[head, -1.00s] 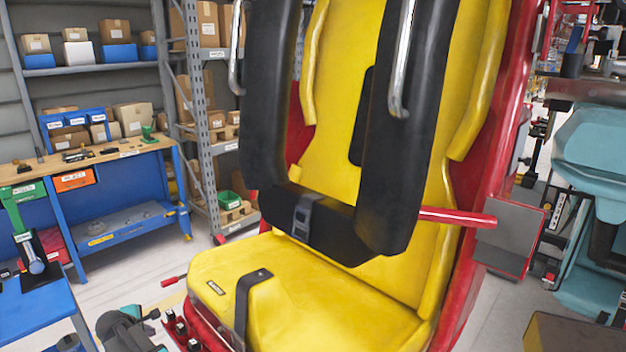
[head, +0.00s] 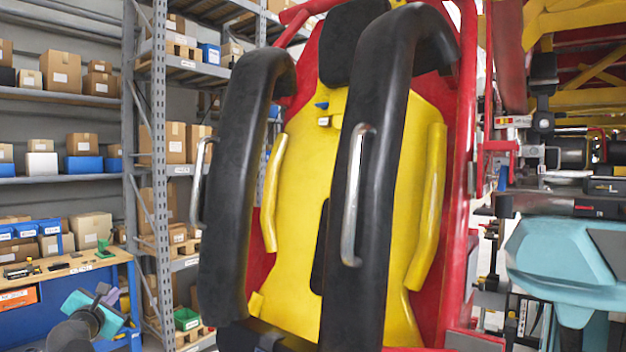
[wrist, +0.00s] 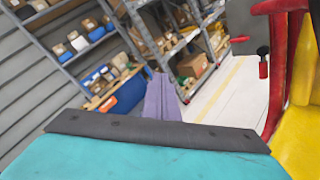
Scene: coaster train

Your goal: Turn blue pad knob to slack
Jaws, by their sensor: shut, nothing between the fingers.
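A small blue piece (head: 322,105) sits high on the yellow seat back (head: 308,200), below the black headrest (head: 352,45). It may be the blue pad knob, but it is too small to tell its setting. My gripper (head: 108,294) is at the lower left in the head view, left of the seat and well apart from the blue piece. In the wrist view my gripper's purple fingers (wrist: 162,98) are together and empty, pointing toward the shelves. No blue knob can be made out in the wrist view.
Black padded restraint bars (head: 372,160) with metal handles stand in front of the seat back. A red frame (head: 466,150) edges the seat. Shelves and a blue bench (head: 60,320) are at left.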

